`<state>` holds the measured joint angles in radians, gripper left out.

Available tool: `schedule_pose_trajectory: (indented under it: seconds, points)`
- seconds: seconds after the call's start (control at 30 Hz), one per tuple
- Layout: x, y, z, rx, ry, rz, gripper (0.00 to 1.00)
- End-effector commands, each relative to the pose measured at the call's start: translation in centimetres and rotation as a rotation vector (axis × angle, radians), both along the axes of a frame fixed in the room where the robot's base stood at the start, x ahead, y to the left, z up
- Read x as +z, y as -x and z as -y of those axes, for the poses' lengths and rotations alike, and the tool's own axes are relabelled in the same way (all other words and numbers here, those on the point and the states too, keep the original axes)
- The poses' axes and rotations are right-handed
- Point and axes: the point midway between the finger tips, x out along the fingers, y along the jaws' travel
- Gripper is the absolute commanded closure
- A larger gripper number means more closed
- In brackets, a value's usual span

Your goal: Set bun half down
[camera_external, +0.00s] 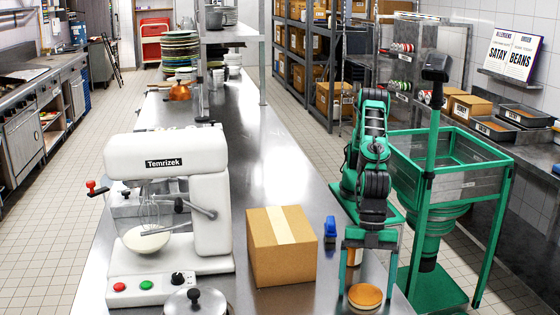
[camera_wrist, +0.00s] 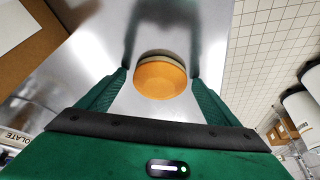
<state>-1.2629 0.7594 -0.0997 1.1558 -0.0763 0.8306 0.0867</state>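The bun half (camera_external: 365,296) is a round, orange-brown piece on the steel counter near its front right edge. In the wrist view the bun half (camera_wrist: 160,80) shows its domed side with a thin pale band at the far edge. It appears to rest on the counter. My gripper (camera_external: 367,294) points down over it, with one green finger on each side. In the wrist view my gripper (camera_wrist: 159,74) has narrow gaps between its fingertips and the bun half, so it looks open around it and not clamped.
A closed cardboard box (camera_external: 282,250) stands left of my gripper, with a small blue object (camera_external: 330,229) between. A white mixer (camera_external: 170,200) and a lidded pot (camera_external: 195,302) are farther left. The steel counter (camera_external: 275,150) is clear behind the box.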

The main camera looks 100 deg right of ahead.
Motion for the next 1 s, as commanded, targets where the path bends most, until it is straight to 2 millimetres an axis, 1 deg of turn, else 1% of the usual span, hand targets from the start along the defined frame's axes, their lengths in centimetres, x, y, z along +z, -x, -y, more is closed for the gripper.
schedule_pose_trajectory:
  seconds: [0.13,0.23,0.37,0.5,0.7,0.8,1.0]
  points:
    - [0.2,0.0,0.0,0.0,-0.001,0.0,0.15]
    - [1.0,0.1,0.2,0.0,-0.002,0.001,0.15]
    - [2.9,0.4,0.9,0.0,-0.003,0.0,0.15]
    - [5.6,0.8,2.0,-0.001,-0.003,0.0,0.15]
    - [8.9,1.3,3.3,-0.001,-0.003,0.001,0.15]
    - [10.1,1.5,3.8,0.0,-0.002,0.001,0.15]
    - [11.2,1.7,4.2,0.0,0.0,0.0,0.15]
